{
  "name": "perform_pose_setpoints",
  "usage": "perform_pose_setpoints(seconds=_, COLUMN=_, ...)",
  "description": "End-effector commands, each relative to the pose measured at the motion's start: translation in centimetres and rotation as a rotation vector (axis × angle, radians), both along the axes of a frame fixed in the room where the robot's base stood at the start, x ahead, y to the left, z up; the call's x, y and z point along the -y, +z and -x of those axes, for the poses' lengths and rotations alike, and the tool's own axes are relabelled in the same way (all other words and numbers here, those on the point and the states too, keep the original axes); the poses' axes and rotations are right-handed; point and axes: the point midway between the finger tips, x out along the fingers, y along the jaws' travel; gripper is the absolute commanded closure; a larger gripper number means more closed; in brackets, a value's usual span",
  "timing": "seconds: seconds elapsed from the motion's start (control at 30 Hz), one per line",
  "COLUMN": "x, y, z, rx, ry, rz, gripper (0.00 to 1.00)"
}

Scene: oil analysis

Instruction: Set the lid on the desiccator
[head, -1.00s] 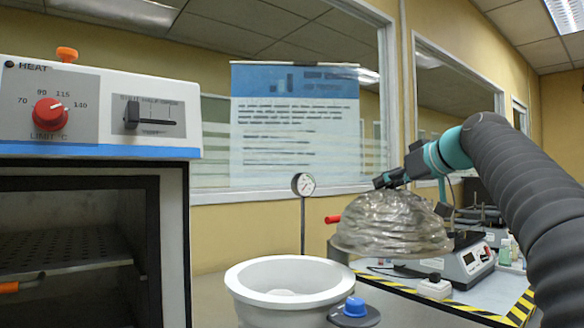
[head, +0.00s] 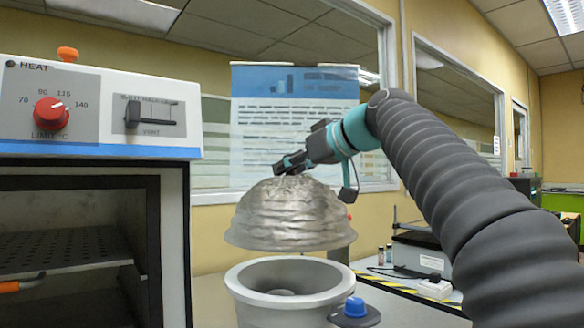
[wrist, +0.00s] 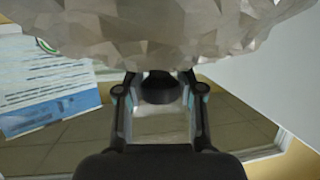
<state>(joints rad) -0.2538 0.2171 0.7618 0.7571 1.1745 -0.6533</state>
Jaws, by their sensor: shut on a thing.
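The lid (head: 290,218) is a grey, glassy, crinkled dome. It hangs level in the air above the desiccator (head: 290,303), a pale round open bowl, with a visible gap between them. The lid looks roughly centred over the bowl's rim. My gripper (head: 285,168) is shut on the knob at the top of the lid. In the wrist view my gripper (wrist: 160,100) has both fingers around the dark knob (wrist: 160,88), and the lid's faceted surface (wrist: 170,30) fills the upper part. The knob is mostly hidden in the head view.
A blue knob (head: 354,307) on a dark base sits at the bowl's front right. An oven (head: 95,110) with an open chamber stands at the left. A bench with striped edging (head: 395,288) is behind on the right. A poster (head: 295,100) hangs on the window.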

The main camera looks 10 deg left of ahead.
Motion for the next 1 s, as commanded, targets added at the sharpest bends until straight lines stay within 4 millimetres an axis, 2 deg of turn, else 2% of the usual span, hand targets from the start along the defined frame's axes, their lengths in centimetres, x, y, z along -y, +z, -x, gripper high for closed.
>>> perform_pose_setpoints(seconds=0.23, x=-0.2, y=-0.9, z=0.2, rx=0.001, ry=0.004, rz=-0.003, gripper=1.0)
perform_pose_setpoints(seconds=0.7, x=-0.2, y=-5.6, z=0.2, rx=0.003, ry=0.003, rz=-0.001, gripper=1.0)
perform_pose_setpoints(seconds=1.0, x=-0.1, y=-6.6, z=0.2, rx=0.003, ry=0.003, rz=-0.003, gripper=1.0)
